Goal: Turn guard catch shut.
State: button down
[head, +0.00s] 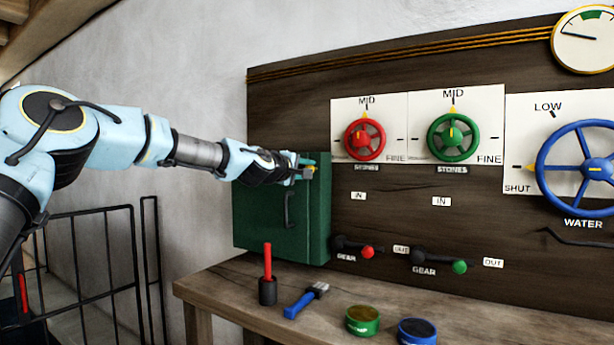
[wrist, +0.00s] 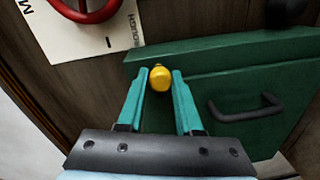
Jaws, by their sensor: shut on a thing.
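The guard is a dark green metal box (head: 265,225) with a black handle on its front, at the left end of the wooden panel. Its front looks closed. The catch is a small yellow knob (wrist: 160,78) near the edge of the guard. In the wrist view it sits between the teal fingertips of my gripper (wrist: 162,77), which are shut on it. In the head view my gripper (head: 306,166) reaches in from the left to the guard's upper right, and only a bit of yellow shows there. The green guard (wrist: 225,85) also fills the right of the wrist view.
To the right are a red wheel (head: 365,139), a green wheel (head: 453,137) and a blue wheel (head: 585,168). Gear levers with red (head: 367,252) and green knobs sit below. The bench (head: 225,290) holds a brush (head: 305,299), a red-handled tool and tins. A black railing stands left.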

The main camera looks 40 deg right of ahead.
jog(key=shift+n, duration=0.6)
jog(key=c, duration=0.6)
grip_release()
jog(key=shift+a+b, duration=0.1)
jog(key=shift+b, duration=0.2)
jog(key=shift+b+v, duration=1.75)
jog(key=shift+v, duration=3.55)
